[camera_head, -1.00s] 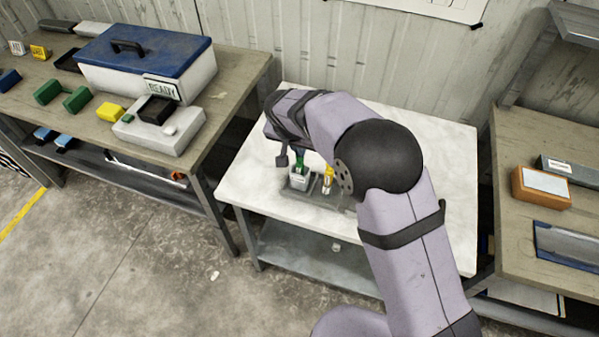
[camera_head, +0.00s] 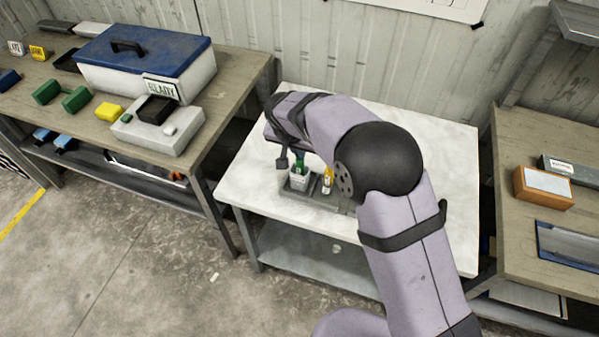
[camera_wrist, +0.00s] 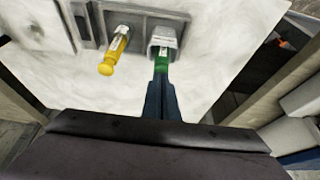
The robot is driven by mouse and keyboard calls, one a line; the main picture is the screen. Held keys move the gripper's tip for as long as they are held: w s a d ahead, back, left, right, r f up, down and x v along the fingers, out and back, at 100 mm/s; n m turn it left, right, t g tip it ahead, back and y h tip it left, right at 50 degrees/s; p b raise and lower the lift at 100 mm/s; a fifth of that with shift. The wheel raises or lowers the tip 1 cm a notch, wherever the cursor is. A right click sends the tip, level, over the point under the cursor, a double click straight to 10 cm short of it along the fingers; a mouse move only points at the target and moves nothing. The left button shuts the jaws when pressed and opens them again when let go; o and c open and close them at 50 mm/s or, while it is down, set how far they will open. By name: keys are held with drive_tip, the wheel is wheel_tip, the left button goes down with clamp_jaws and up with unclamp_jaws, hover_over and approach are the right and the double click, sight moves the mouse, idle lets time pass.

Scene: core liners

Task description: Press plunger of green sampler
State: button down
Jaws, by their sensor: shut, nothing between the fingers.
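The green sampler (camera_wrist: 161,64) stands in a pale, labelled cup (camera_wrist: 163,42) at the grey holder. In the head view, the green sampler (camera_head: 299,170) shows just below my gripper (camera_head: 299,157). In the wrist view, my gripper (camera_wrist: 160,82) is shut and empty, with its fingertips over the green sampler's top end. They look to be touching it or very close; the exact contact is hidden. A yellow sampler (camera_wrist: 115,48) stands beside it in the grey holder (camera_wrist: 143,22), and in the head view the yellow sampler (camera_head: 328,178) is to the right.
The holder sits on a white table (camera_head: 430,150) with clear surface around it. The left bench (camera_head: 60,95) carries a blue-lidded box (camera_head: 145,48), a READY sign (camera_head: 161,88) and several coloured blocks. The right bench (camera_head: 520,150) holds an orange box (camera_head: 543,187).

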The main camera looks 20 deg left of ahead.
drive_tip(key=shift+s+d+f, duration=0.1)
drive_tip(key=shift+f, duration=0.05)
wheel_tip(320, 180, up, 7)
drive_tip(key=p, duration=0.4)
idle(0.5)
idle(0.5)
drive_tip(key=s+d+f+n+g+h, duration=0.1)
drive_tip(key=s+d+f+n+g, duration=0.1)
drive_tip(key=s+d+f+n, duration=0.35)
drive_tip(key=s+d+f+n+g+h, duration=0.1)
drive_tip(key=s+d+f+n+g, duration=0.2)
drive_tip(key=s+d, duration=0.6)
drive_tip(key=s+d+r+m+g+y, duration=0.1)
drive_tip(key=s+d+r+m+g, duration=0.2)
drive_tip(key=s+d, duration=0.85)
drive_tip(key=w+d+r+m+t+y, duration=0.1)
drive_tip(key=w+d+r+m+t, duration=0.2)
drive_tip(key=d+r+m, duration=0.2)
drive_tip(key=d, duration=0.3)
drive_tip(key=shift+d, duration=0.4)
